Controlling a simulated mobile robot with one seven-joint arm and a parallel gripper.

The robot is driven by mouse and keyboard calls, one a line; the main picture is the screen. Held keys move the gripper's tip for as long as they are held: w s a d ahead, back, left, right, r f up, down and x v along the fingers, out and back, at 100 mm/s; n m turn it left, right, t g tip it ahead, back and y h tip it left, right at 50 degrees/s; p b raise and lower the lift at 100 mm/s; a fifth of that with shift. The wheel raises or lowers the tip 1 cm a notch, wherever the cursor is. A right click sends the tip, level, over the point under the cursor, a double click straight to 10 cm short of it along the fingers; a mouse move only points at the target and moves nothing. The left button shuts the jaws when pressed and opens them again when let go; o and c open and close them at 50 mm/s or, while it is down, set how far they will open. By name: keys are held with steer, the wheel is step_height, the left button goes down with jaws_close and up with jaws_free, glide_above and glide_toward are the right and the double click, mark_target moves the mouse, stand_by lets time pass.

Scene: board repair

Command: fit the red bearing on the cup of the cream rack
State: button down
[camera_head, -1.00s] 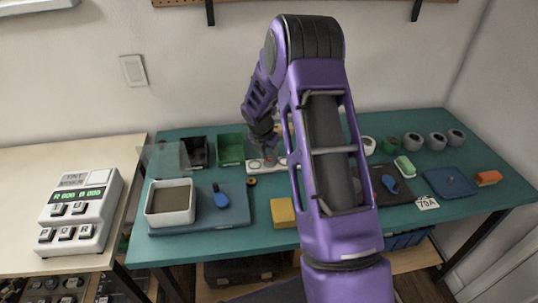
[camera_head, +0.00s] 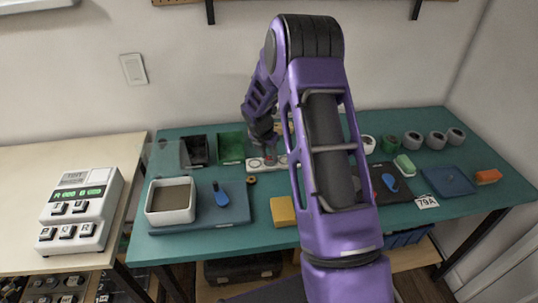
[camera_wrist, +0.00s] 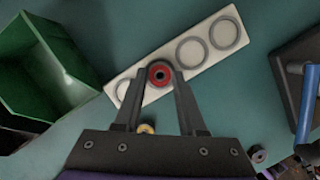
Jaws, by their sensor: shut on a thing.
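The red bearing (camera_wrist: 159,75), a red ring with a dark centre, sits between the fingertips of my gripper (camera_wrist: 161,72) in the wrist view. My gripper is shut on it. The cream rack (camera_wrist: 208,45) is a long pale strip with several ring-shaped cups in a row. The bearing appears over the rack, in line with the cups. Whether it touches a cup or hangs above one cannot be told, as the bearing and fingers cover that spot. In the head view, the rack (camera_head: 282,161) is partly hidden by my arm.
A green bin (camera_head: 231,146) and a black bin (camera_head: 194,151) stand left of the rack. A small brass-coloured ring (camera_head: 251,180) lies in front. A white box (camera_head: 170,201) and a blue tool (camera_head: 221,196) rest on a blue board. A yellow block (camera_head: 283,211) is near the front.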

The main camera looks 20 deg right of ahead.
steer(key=shift+f, duration=0.2)
stand_by(0.7)
jaws_free()
stand_by(0.4)
steer(key=shift+r+p, duration=2.9)
steer(key=shift+r, duration=0.65)
steer(key=shift+s+f, duration=0.1)
steer(key=shift+s, duration=0.05)
